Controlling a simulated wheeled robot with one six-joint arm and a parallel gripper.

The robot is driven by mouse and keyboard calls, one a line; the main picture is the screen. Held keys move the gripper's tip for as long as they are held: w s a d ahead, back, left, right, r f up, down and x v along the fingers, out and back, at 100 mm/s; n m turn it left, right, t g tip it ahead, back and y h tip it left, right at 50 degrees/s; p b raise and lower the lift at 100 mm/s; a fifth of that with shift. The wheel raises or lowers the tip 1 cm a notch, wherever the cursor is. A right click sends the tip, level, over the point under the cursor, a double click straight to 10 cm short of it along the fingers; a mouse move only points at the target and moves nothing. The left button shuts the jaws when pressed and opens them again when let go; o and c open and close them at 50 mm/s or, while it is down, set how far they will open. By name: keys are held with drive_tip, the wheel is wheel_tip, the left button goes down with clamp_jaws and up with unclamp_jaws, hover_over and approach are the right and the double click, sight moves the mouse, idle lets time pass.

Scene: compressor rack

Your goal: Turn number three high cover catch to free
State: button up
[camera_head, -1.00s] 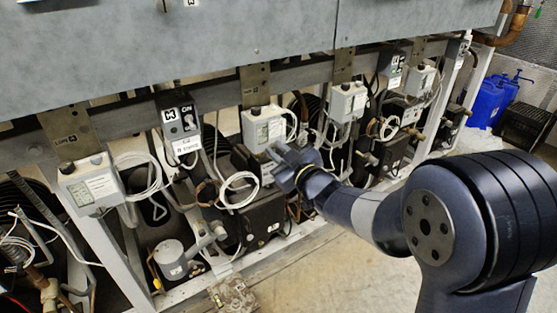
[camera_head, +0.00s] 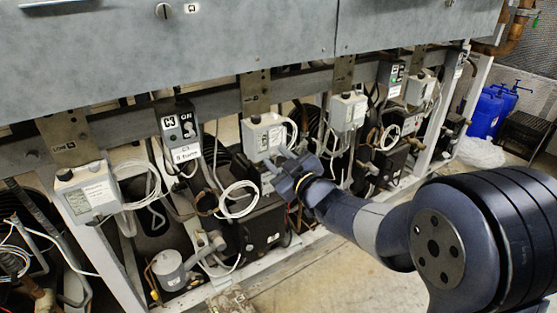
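Several light grey control boxes with covers hang on brackets along the rack. One grey box (camera_head: 263,137) hangs in the middle, just behind and above my gripper (camera_head: 281,169). Another grey box (camera_head: 347,111) hangs to its right, and one (camera_head: 87,191) hangs at the far left. The tags are too small for me to tell which box is number three high. No cover catch can be made out. My gripper is at the lower right of the middle box; I cannot tell whether it touches it. Its fingers are too small and overlapped to show their opening.
A dark switch box (camera_head: 180,133) marked ON hangs left of the middle box. Looped white cable (camera_head: 238,199) hangs below the middle box, near my gripper. Dark compressors fill the rack below. Blue cans (camera_head: 488,112) stand at the back right.

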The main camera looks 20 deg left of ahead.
drive_tip(key=shift+o, duration=0.5)
drive_tip(key=shift+d, duration=0.1)
drive_tip(key=p+v, duration=0.1)
drive_tip(key=v, duration=0.9)
drive_tip(key=shift+s+d, duration=0.2)
drive_tip(key=shift+s, duration=0.1)
drive_tip(key=shift+a, duration=0.1)
drive_tip(key=b+x, duration=0.1)
drive_tip(key=x, duration=0.8)
drive_tip(key=shift+w+a, duration=0.6)
drive_tip(key=shift+w, duration=0.05)
drive_tip(key=shift+s+d, duration=0.1)
